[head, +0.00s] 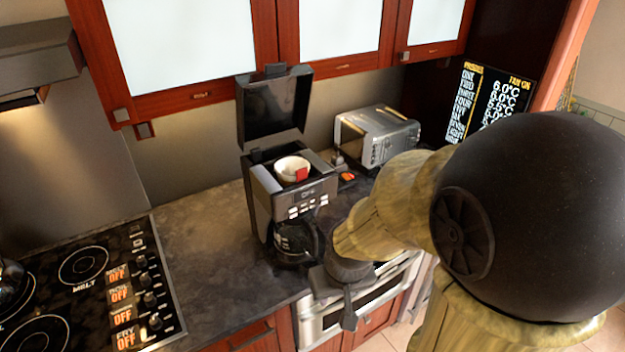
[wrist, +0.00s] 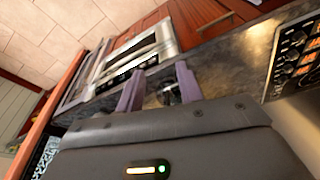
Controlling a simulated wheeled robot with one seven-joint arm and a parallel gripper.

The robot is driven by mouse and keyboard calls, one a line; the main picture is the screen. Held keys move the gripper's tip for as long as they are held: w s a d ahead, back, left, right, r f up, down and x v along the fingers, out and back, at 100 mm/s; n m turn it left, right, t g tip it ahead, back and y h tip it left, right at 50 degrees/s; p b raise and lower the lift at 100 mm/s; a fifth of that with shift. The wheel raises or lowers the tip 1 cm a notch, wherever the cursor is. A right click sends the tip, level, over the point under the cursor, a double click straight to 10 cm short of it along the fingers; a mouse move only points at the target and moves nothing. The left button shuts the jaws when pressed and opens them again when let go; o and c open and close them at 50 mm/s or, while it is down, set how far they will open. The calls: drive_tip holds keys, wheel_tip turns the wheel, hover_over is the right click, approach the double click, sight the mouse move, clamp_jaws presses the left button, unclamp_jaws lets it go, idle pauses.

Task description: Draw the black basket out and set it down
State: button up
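The coffee maker (head: 262,200) stands on the counter with its black lid (head: 275,108) raised. A white cup-shaped insert (head: 292,168) with a red patch sits in its open top. I cannot clearly tell the black basket apart from the dark housing around the insert. A glass carafe (head: 296,240) sits below. My gripper (head: 336,300) is low, right of and in front of the carafe, near the counter edge. In the wrist view its two fingers (wrist: 160,78) are apart. A small dark shiny thing shows between them, but I cannot tell whether it is touched.
A silver toaster (head: 376,135) stands behind, to the right. The cooktop (head: 85,285) is at the left. Cabinets (head: 335,65) hang above the counter. The counter (head: 205,240) between cooktop and coffee maker is clear. A microwave drawer (head: 345,312) is below the edge.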

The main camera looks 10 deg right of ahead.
drive_tip(key=shift+d, duration=0.1)
drive_tip(key=shift+o, duration=0.2)
drive_tip(key=o, duration=0.3)
drive_tip(key=shift+o, duration=0.3)
drive_tip(key=shift+w+d+f, duration=0.1)
drive_tip(key=shift+w+d, duration=0.05)
drive_tip(key=shift+w, duration=0.1)
drive_tip(key=w+d+n+t+b, duration=0.1)
drive_tip(key=w+d+t+b, duration=0.3)
drive_tip(key=w+t, duration=0.55)
drive_tip(key=w+r+n+t+y+b, duration=0.2)
drive_tip(key=w+r+t+y, duration=0.3)
drive_tip(key=r, duration=0.4)
drive_tip(key=shift+w+n+y+b, duration=0.2)
drive_tip(key=shift+n+y+b, duration=0.1)
drive_tip(key=shift+b, duration=0.6)
